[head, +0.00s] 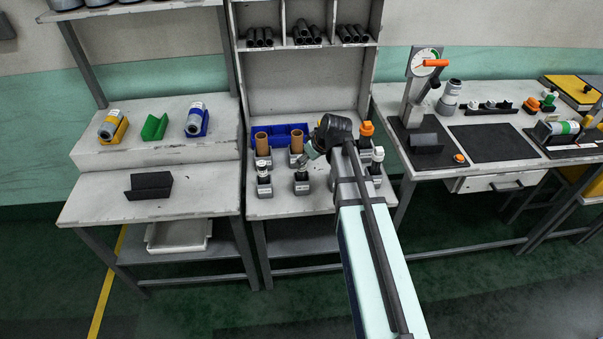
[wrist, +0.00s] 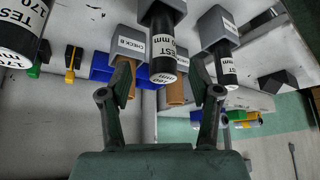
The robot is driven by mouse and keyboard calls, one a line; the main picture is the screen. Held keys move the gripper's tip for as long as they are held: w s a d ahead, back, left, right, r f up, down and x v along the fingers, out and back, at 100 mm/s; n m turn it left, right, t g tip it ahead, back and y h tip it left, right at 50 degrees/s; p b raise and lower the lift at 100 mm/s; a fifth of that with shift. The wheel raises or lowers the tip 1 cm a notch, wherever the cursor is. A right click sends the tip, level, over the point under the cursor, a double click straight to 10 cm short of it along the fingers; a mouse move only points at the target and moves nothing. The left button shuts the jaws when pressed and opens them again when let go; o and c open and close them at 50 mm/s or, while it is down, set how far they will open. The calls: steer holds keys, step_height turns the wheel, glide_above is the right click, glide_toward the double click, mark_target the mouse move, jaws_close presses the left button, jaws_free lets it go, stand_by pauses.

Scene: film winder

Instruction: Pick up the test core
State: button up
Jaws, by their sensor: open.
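Several black cylinders labelled TEST stand in grey blocks in the wrist view, which looks upside down. The middle test core (wrist: 163,55) lies in line between the fingers of my gripper (wrist: 162,85), with a visible gap on each side. My gripper is open and empty. One test core is at the left edge (wrist: 18,35) and another at the right (wrist: 227,68). In the head view, my gripper (head: 311,152) is above the middle bench, behind a grey block with a short dark core (head: 302,175). My arm hides part of the blocks there.
Brown tubes (head: 262,143) stand in blocks behind, before a blue bin (head: 283,133). An orange-topped piece (head: 366,130) stands right of my arm. Shelf compartments above hold dark tubes (head: 307,34). The side benches carry coloured cradles (head: 155,127) and a gauge stand (head: 424,62).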

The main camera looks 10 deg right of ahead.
mark_target(302, 174)
steer(key=p+x, duration=0.2)
steer(key=x, duration=0.4)
steer(key=shift+s, duration=0.15)
steer(key=shift+a+f, duration=0.15)
steer(key=shift+c, duration=0.3)
jaws_close()
